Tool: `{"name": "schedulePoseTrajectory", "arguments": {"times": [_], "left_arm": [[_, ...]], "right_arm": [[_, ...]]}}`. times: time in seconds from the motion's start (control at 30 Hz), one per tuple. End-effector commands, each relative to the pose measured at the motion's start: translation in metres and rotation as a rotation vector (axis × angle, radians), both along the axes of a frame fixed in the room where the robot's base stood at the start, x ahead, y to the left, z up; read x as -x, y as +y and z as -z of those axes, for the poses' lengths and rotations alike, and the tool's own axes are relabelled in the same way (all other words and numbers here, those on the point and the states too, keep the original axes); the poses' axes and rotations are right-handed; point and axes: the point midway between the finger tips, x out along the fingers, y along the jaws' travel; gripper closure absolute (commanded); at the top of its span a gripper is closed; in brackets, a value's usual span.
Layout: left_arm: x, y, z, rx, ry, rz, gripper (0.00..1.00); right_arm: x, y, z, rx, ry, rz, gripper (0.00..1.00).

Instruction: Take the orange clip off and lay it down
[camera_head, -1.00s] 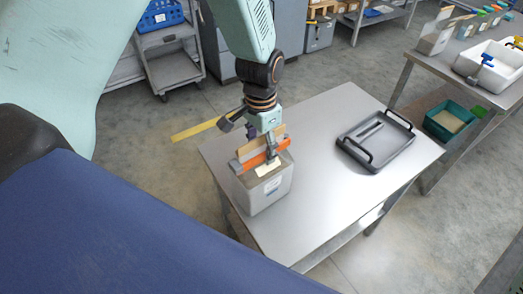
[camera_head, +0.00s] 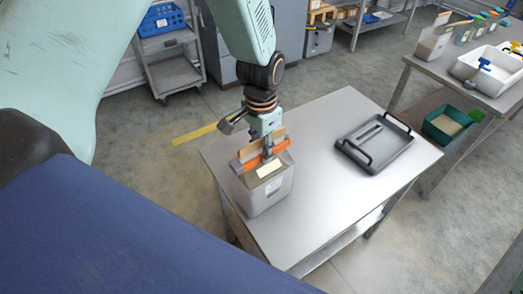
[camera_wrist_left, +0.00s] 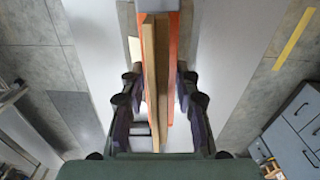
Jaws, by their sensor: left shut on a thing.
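A grey bag (camera_head: 266,194) stands upright on the metal table, with a pale label on its front and a tan folded top. The orange clip (camera_head: 252,162) lies across that top; in the left wrist view the clip (camera_wrist_left: 172,50) shows as an orange strip beside the tan top edge (camera_wrist_left: 152,60). My left gripper (camera_head: 267,147) is over the bag's top, with its fingers (camera_wrist_left: 160,105) on both sides of the clip, shut on it. The fingers hide part of the clip. My right gripper is in neither view.
A dark grey tray (camera_head: 350,153) with two handles lies on the right of the table (camera_head: 317,212). The table between bag and tray is clear. A second table (camera_head: 440,62) at the right holds several bags and a white tub (camera_head: 497,72); a green bin (camera_head: 430,131) is below.

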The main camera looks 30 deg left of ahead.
Motion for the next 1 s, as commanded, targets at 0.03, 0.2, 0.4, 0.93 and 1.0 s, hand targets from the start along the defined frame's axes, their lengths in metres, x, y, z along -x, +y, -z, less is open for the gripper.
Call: {"name": "schedulePoseTrajectory", "arguments": {"times": [0.03,0.2,0.4,0.93,1.0], "left_arm": [[-0.001,0.0,-0.003,0.0,-0.001,0.0,0.98],[-0.001,0.0,-0.029,0.0,-0.005,0.0,0.98],[-0.002,0.0,-0.069,0.0,-0.006,-0.001,0.98],[0.0,0.0,-0.113,0.0,0.0,0.0,0.98],[0.0,0.0,-0.116,0.0,0.0,0.0,0.98]], "right_arm": [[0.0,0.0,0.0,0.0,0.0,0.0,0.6],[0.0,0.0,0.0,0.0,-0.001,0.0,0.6],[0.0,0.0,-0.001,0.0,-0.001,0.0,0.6],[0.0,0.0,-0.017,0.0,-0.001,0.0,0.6],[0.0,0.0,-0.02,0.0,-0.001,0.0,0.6]]}}
